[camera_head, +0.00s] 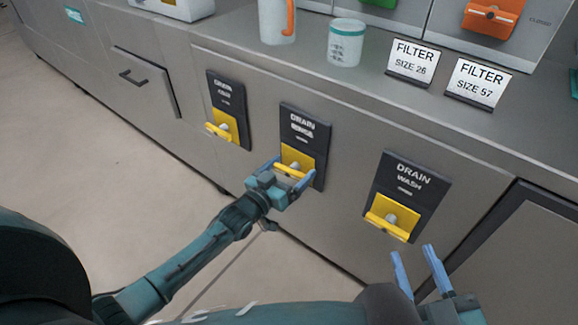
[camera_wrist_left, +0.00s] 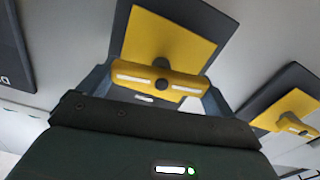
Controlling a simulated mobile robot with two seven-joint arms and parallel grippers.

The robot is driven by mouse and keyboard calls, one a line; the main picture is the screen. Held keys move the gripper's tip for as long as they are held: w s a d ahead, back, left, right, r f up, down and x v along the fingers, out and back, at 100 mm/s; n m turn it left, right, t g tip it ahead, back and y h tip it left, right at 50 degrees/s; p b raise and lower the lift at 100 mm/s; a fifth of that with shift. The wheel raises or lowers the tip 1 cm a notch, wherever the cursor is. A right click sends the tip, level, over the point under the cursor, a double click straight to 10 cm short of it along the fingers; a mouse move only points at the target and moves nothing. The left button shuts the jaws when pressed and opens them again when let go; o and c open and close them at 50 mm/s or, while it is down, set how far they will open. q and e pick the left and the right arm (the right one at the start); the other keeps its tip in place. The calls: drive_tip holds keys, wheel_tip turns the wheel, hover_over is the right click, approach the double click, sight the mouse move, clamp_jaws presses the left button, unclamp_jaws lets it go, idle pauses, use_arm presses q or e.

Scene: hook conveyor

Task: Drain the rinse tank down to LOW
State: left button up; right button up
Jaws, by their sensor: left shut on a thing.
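Three dark drain panels with yellow valve handles are set in the grey cabinet front. The middle panel (camera_head: 305,127) reads DRAIN; its second word is too blurred to be sure of. My left gripper (camera_head: 291,174) is shut on its yellow handle (camera_head: 295,169). In the left wrist view the yellow crossbar (camera_wrist_left: 160,79) lies between the two fingers, in front of a yellow plate (camera_wrist_left: 168,38). My right gripper (camera_head: 418,264) is open and empty, below the right-hand panel (camera_head: 410,178), marked DRAIN WASH. No tank level shows.
The left drain panel (camera_head: 227,92) has its own yellow handle (camera_head: 222,127). The counter above holds a jug (camera_head: 272,22), a cup (camera_head: 345,45) and two FILTER signs, SIZE 26 (camera_head: 413,62) and SIZE 57 (camera_head: 478,84). The floor at the left is clear.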

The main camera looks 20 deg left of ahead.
use_arm(q)
drive_tip(key=shift+m, duration=0.5)
use_arm(e)
drive_tip(key=shift+d+r, duration=0.1)
drive_tip(key=shift+w, duration=0.1)
use_arm(q)
drive_tip(key=o, duration=0.7)
drive_tip(key=shift+s, duration=0.1)
drive_tip(key=shift+s+a+p, duration=0.1)
drive_tip(key=shift+s+p, duration=0.2)
drive_tip(key=shift+p, duration=0.1)
drive_tip(key=p+v, duration=0.3)
drive_tip(key=v, duration=0.9)
drive_tip(key=shift+s, duration=0.2)
use_arm(e)
drive_tip(key=g+h, duration=0.1)
drive_tip(key=d+m+g+h, duration=0.1)
drive_tip(key=shift+s+m+g, duration=0.2)
drive_tip(key=shift+m+g, duration=0.1)
